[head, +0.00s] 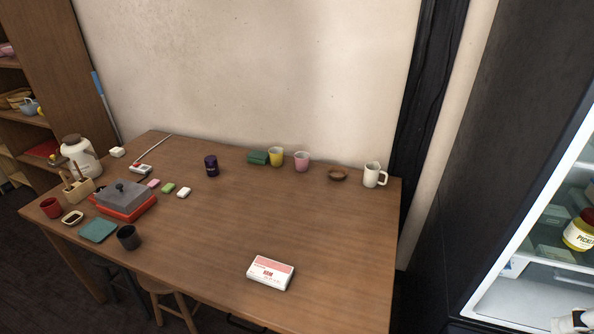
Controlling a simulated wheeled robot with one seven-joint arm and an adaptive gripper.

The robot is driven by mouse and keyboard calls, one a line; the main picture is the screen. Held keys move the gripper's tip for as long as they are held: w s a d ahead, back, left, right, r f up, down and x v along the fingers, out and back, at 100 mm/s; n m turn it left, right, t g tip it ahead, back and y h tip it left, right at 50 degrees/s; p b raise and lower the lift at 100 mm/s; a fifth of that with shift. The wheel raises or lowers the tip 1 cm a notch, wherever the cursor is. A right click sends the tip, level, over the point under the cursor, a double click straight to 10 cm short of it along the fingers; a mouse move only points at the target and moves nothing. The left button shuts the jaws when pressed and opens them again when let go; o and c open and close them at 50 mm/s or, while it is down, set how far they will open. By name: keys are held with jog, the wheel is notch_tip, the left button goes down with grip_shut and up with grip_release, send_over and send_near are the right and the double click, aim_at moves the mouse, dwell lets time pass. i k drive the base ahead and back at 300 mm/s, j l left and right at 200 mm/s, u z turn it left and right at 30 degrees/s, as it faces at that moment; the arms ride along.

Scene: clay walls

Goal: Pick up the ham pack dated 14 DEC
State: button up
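A white and pink pack marked HAM (270,272) lies flat near the front edge of the wooden table (340,235), right of the middle. Small print runs under its name, too small for me to read as a date. Nothing touches the pack, and bare wood surrounds it. I see no other ham pack on the table.
A grey-lidded red grill (125,200), a dark cup (128,237) and several small items crowd the table's left. Cups, a bowl (337,175) and a white mug (374,175) line the back. An open fridge (520,302) with a pickle jar (579,232) stands right.

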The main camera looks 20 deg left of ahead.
aim_at(275, 273)
jog(key=u, duration=1.15)
jog(key=i+j+z, duration=0.1)
jog(key=j+z, duration=0.15)
jog(key=j, duration=0.25)
jog(key=j+z, duration=0.2)
jog(key=j, duration=0.25)
